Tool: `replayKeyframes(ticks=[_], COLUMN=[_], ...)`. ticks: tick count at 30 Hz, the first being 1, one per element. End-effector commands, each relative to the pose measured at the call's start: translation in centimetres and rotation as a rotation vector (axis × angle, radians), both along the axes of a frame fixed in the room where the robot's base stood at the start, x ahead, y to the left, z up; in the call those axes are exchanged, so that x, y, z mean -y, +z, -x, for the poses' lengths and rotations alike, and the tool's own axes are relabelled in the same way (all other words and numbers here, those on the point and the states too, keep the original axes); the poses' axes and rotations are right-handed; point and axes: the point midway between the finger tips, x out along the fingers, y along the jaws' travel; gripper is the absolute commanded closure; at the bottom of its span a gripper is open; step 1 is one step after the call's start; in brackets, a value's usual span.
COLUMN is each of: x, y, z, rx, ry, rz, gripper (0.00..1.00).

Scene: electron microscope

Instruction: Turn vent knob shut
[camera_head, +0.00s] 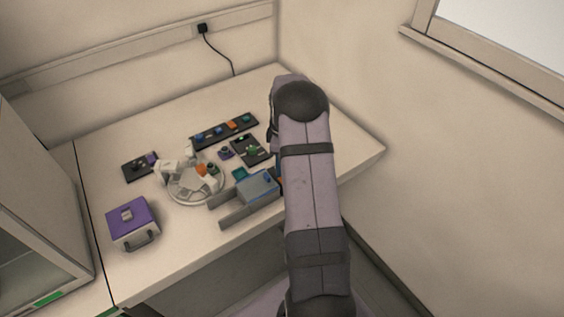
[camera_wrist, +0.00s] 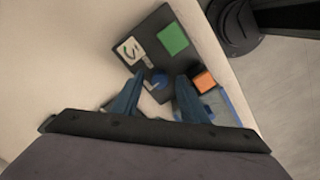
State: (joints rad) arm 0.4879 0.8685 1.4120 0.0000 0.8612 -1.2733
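In the wrist view, a dark panel (camera_wrist: 150,42) carries a green square (camera_wrist: 172,38) and a white label with a curved mark (camera_wrist: 130,51). A small blue round piece (camera_wrist: 159,77), likely the vent knob, sits on the panel's near part, with a pale bar beside it. My gripper (camera_wrist: 160,75) is open, its two blue fingers apart, with the blue piece showing between the tips. I cannot tell whether they touch it. In the head view, a dark panel with a green part (camera_head: 250,150) lies left of my arm, which hides most of the gripper.
An orange block (camera_wrist: 204,80) is close to the right finger. The head view shows a long control strip (camera_head: 224,131), a round white device (camera_head: 195,190), a grey-blue box on rails (camera_head: 257,187) and a purple case (camera_head: 132,222). The table's back right is clear.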

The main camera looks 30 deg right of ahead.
Motion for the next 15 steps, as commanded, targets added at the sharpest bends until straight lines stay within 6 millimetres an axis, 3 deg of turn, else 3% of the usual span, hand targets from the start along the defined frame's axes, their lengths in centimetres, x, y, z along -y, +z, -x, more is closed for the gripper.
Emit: replayKeyframes(ticks=[10,15], x=[-0.01,-0.01], y=[-0.36,-0.34], z=[0.01,0.01], rx=[0.0,0.0], ry=[0.0,0.0], rz=[0.0,0.0], gripper=[0.63,1.0])
